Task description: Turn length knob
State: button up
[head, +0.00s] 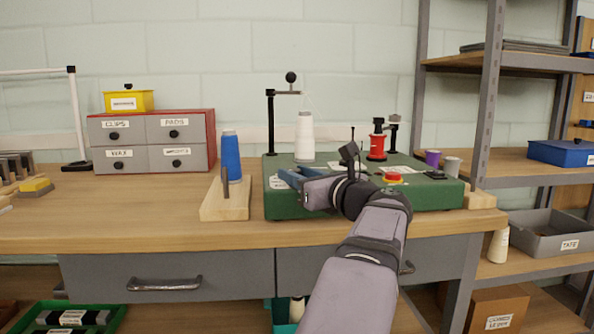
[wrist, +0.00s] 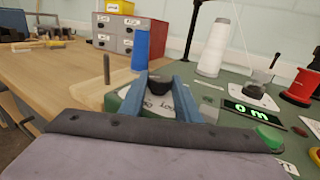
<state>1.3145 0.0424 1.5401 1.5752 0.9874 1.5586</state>
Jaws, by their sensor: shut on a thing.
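The green machine (head: 350,208) stands on the workbench. A dark round knob (wrist: 159,83) sits on its left front corner, on a pale plate with markings partly covered by the fingers. My gripper (head: 287,178) reaches in from the right in the head view; its blue fingers (wrist: 160,92) are shut on the knob, one on each side. A small display (wrist: 247,111) on the machine reads "0 m" in green.
A white cone (head: 305,137) and a red spool (head: 377,146) stand on the machine. A blue cone (head: 231,157) on a wooden block is close to its left. A red button (head: 393,177) lies right of my gripper. Labelled drawers (head: 152,141) stand at the back left.

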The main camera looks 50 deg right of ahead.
jog(key=shift+n+y, duration=0.3)
jog(key=shift+y, duration=0.1)
jog(key=o, duration=1)
jog(key=shift+o, duration=0.2)
jog(key=shift+s, duration=0.1)
jog(key=v, duration=0.8)
jog(key=shift+f, duration=0.1)
